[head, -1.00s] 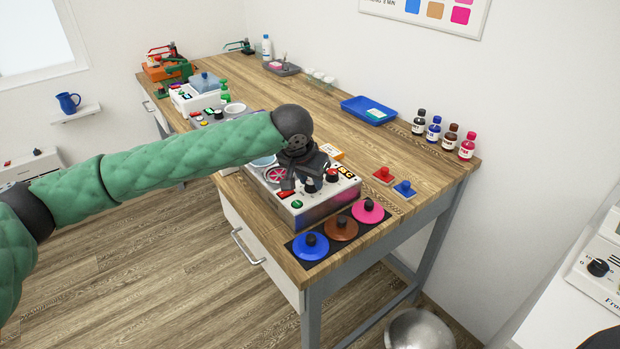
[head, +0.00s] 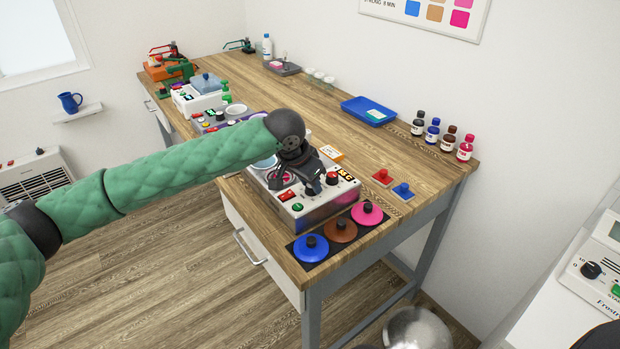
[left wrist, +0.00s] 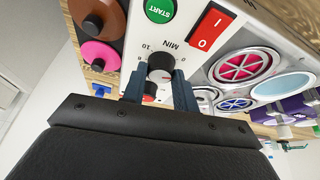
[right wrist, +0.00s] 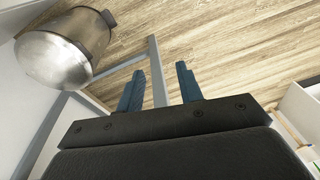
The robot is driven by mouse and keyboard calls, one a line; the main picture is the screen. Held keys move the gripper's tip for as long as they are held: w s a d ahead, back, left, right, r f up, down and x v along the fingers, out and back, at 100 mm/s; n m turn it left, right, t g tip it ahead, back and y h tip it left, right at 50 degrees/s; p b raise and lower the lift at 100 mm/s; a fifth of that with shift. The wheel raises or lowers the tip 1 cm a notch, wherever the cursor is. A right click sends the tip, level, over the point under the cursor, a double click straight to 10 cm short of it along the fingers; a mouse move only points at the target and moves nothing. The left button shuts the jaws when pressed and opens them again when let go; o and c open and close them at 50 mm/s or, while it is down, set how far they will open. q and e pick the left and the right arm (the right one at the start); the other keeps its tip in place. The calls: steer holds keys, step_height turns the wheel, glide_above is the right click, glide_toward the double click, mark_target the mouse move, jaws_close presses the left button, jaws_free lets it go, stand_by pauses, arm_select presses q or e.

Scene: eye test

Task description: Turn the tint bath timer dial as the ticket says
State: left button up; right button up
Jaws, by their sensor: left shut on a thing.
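The tint bath unit (head: 318,212) is a pale box at the table's near end, with a green START button (left wrist: 160,10) and a red rocker switch (left wrist: 207,29). Its timer dial (left wrist: 160,66) is a dark round knob beside the printed "MIN" and "10". My left gripper (left wrist: 159,82) is shut on the dial, one finger on each side; the dial's pointer is too small to read. In the head view my left gripper (head: 311,187) partly covers the dial. My right gripper (right wrist: 158,78) shows only in its wrist view, open and empty above the floor.
Blue, brown and pink knobbed lids (head: 341,231) lie at the table's front edge. Small bottles (head: 433,129) and a blue tray (head: 368,111) stand behind. An orange-white card (head: 331,152) lies behind the unit. A wall chart (head: 425,12) shows "8 MIN". A metal bin (right wrist: 66,48) is near my right gripper.

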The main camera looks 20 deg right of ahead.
mark_target(297, 193)
arm_select(q)
steer(key=m+g+p, duration=0.1)
steer(key=m+p, duration=0.1)
steer(key=shift+w+r+m, duration=0.1)
steer(key=shift+r+m, duration=0.05)
steer(key=shift+m, duration=0.25)
steer(key=m+g+p, duration=0.1)
steer(key=m+p, duration=0.1)
steer(key=m, duration=0.1)
steer(key=shift+g, duration=0.3)
steer(key=shift+w+m+h, duration=0.1)
steer(key=shift+m+h, duration=0.2)
steer(key=shift+m, duration=0.5)
arm_select(e)
step_height(297, 193, down, 19)
steer(key=shift+w+d+f, duration=0.2)
arm_select(q)
steer(key=o, duration=1)
arm_select(e)
steer(key=shift+f, duration=0.1)
